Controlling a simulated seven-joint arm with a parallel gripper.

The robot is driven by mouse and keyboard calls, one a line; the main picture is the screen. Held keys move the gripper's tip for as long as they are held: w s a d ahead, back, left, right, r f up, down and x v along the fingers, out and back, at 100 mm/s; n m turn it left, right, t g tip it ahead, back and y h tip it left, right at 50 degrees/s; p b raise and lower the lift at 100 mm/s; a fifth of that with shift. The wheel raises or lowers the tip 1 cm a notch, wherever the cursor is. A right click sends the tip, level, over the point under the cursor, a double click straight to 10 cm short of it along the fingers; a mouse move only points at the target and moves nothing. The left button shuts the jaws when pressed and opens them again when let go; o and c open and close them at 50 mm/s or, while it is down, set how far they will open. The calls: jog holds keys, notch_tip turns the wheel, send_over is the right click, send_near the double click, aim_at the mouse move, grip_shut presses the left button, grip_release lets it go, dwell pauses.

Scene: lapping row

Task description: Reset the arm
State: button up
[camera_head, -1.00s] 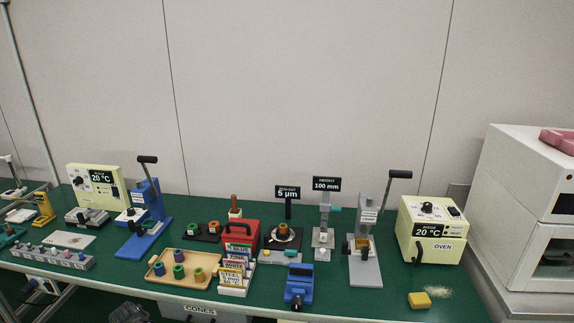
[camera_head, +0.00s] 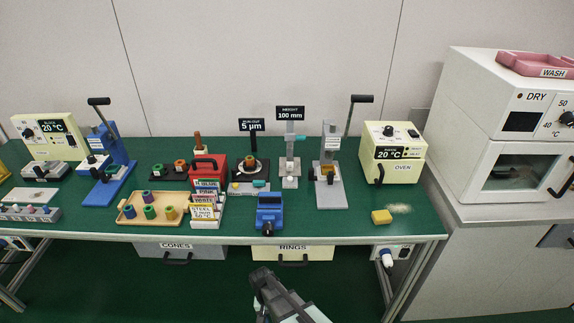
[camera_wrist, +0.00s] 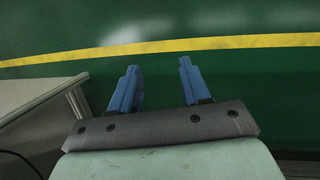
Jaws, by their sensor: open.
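My gripper (camera_wrist: 158,88) shows in the wrist view with its two blue fingers spread apart and nothing between them. Beyond the fingers is green floor with a yellow line (camera_wrist: 170,47). In the head view part of my arm (camera_head: 285,297) rises at the bottom middle, in front of the bench and below its top; the fingers cannot be made out there.
A white cabinet (camera_head: 465,150) stands right. Floor before the bench is open.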

jog(key=s+d+f+g+y, duration=0.1)
jog(key=s+d+g, duration=0.1)
jog(key=s+d, duration=0.9)
jog(key=s+d+f+g+y, duration=0.1)
jog(key=s+d+f+g, duration=0.1)
jog(key=s+d, duration=0.9)
jog(key=shift+s+m, duration=0.3)
jog(key=shift+s, duration=0.45)
jog(key=shift+c, duration=0.3)
dwell(0.8)
